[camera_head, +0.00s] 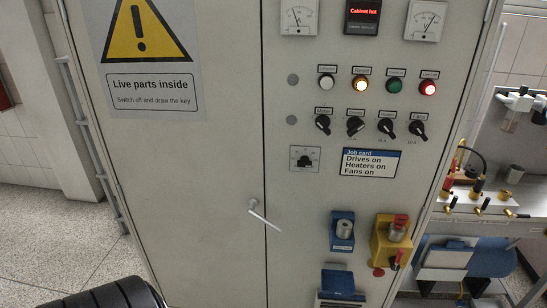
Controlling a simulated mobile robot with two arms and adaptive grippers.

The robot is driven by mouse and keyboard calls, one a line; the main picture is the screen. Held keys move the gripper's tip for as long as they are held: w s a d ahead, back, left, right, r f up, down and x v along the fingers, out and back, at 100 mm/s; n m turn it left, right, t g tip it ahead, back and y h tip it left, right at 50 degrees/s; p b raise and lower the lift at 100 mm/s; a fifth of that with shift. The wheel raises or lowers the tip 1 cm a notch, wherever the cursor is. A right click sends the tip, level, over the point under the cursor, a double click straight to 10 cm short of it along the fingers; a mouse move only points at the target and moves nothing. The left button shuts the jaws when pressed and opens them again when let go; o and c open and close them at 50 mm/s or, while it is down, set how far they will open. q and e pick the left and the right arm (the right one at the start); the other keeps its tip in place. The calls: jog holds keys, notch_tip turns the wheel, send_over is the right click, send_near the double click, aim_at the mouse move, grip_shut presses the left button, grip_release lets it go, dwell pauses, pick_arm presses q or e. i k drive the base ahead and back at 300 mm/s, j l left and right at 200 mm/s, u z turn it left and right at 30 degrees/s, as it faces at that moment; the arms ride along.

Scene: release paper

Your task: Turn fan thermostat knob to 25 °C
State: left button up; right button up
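No knob that I can read as the fan thermostat shows in the head view. A small square dial plate with a black knob (305,160) sits on the cabinet front, left of the job card; its marks are too small to read. A row of black rotary switches (387,128) is above the card, with pointers tilted and labels hard to read. The cabinet doors (200,190) look shut, with a light lever handle (264,215) near the middle seam. The cabinet's inside is hidden. Neither of my grippers is in view.
A display (362,16) reads "Cabinet hot". The yellow (360,84) and red (428,88) lamps look lit. The job card (370,162) reads "Drives on, Heaters on, Fans on". Blue (342,247) and yellow (379,250) holders protrude low right.

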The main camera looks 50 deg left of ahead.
aim_at(304, 162)
jog(key=u, duration=1.25)
